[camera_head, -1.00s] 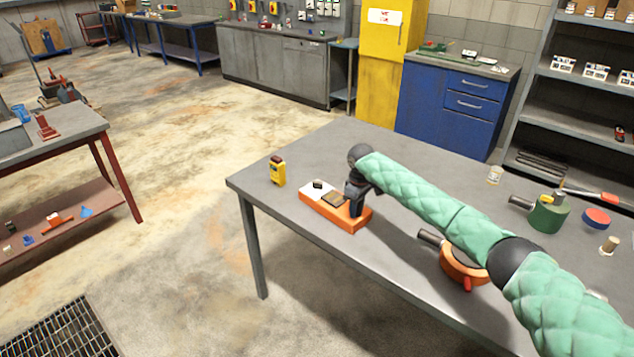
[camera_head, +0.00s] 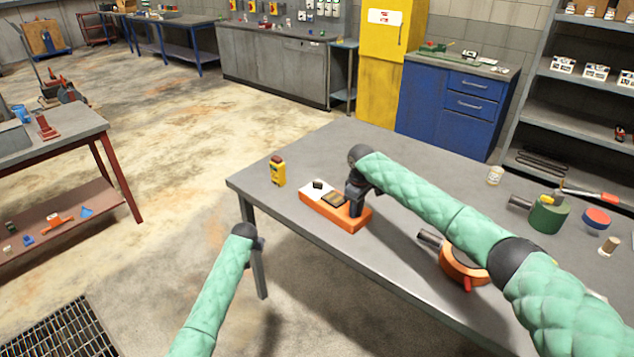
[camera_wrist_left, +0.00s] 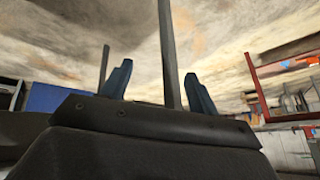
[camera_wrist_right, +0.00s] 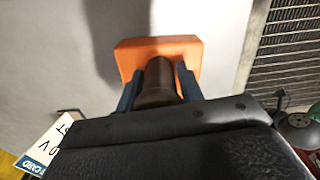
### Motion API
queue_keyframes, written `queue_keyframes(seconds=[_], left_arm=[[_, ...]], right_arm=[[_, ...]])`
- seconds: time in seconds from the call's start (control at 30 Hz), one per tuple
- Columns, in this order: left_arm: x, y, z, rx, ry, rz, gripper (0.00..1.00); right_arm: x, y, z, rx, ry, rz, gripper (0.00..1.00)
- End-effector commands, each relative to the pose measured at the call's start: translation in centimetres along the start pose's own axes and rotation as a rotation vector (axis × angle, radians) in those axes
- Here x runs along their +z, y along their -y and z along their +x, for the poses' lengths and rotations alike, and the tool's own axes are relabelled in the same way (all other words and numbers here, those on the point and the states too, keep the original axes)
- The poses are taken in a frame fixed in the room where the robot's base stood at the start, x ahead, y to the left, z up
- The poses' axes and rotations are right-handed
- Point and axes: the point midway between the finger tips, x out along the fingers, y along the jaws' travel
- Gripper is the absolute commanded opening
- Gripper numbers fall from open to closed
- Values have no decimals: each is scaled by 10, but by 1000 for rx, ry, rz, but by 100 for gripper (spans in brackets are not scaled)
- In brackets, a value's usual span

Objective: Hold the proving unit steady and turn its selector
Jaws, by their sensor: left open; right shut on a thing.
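The proving unit (camera_head: 327,216) is an orange block with a white top, lying near the table's front-left edge. A small black knob (camera_head: 317,184) and a dark tan-edged panel (camera_head: 334,199) show on its top. My right gripper (camera_head: 355,201) is at the unit's right end. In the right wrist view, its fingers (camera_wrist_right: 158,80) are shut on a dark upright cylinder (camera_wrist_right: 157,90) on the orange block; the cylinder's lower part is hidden. My left gripper (camera_head: 258,243) is in front of the table edge, apart from the unit. In the left wrist view its fingers (camera_wrist_left: 158,80) are open and empty.
A yellow handheld device (camera_head: 278,172) stands left of the unit. An orange ring-shaped part (camera_head: 462,267) lies to the right under my right arm. A green cylinder (camera_head: 549,217) and a blue-red disc (camera_head: 596,219) lie farther right. The tabletop behind the unit is clear.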

Motion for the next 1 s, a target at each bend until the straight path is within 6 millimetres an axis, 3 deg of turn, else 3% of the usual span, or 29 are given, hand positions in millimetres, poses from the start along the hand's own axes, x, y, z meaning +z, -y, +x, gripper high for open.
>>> queue_keyframes(seconds=[0.03,0.27,0.47,0.57,0.7,0.83,1.0], left_arm=[[-29,8,-14,-6,-17,-7,60],[-132,32,-79,-22,-61,-34,60],[-204,18,-135,9,-60,-45,60],[-234,-12,-162,50,-35,-37,60],[-261,-72,-194,122,27,-5,60],[-274,-126,-218,182,87,32,60],[-278,-162,-236,219,132,63,60]], right_arm=[[0,0,0,0,0,0,0],[0,0,0,0,0,0,0],[0,0,0,0,0,0,0],[0,0,0,0,0,0,0],[0,0,0,0,1,0,0],[0,0,1,0,0,0,0],[0,0,1,0,0,0,0]])
